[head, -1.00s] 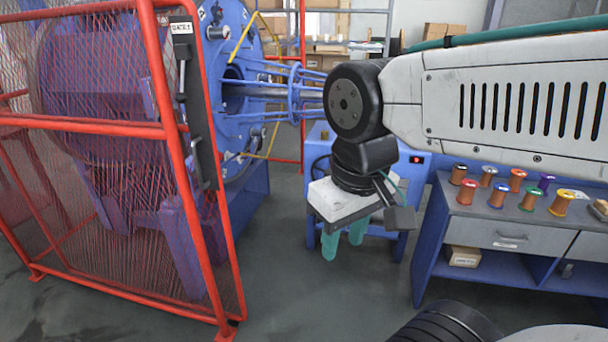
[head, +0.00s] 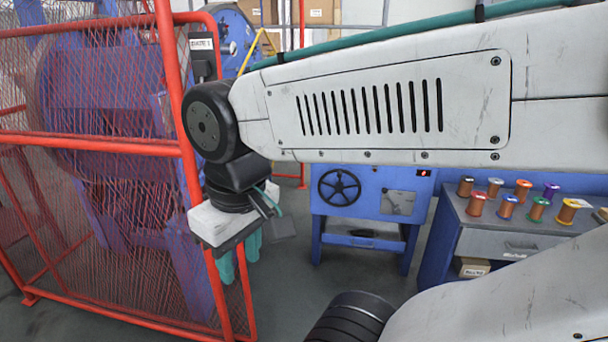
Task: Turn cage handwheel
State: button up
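A black spoked handwheel (head: 339,187) is mounted on the front of a blue cabinet (head: 326,222), in the middle of the head view. It is fully visible just below my forearm. My gripper (head: 240,262) points down at the left, in front of the red mesh guard. Its two teal fingers stand a little apart with nothing seen between them. The gripper is left of the handwheel and clear of it in the picture. No other handwheel shows.
The red mesh guard (head: 182,148) with a gate label fills the left side, with blue strander machinery behind it. A blue bench (head: 480,238) with several coloured spools stands at the right. Grey floor is clear below the cabinet. My arm hides much of the upper right.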

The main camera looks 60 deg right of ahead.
aim_at(339, 187)
jog(key=i, duration=0.65)
jog(key=z, duration=1)
jog(key=i, duration=0.6)
jog(key=z, duration=0.7)
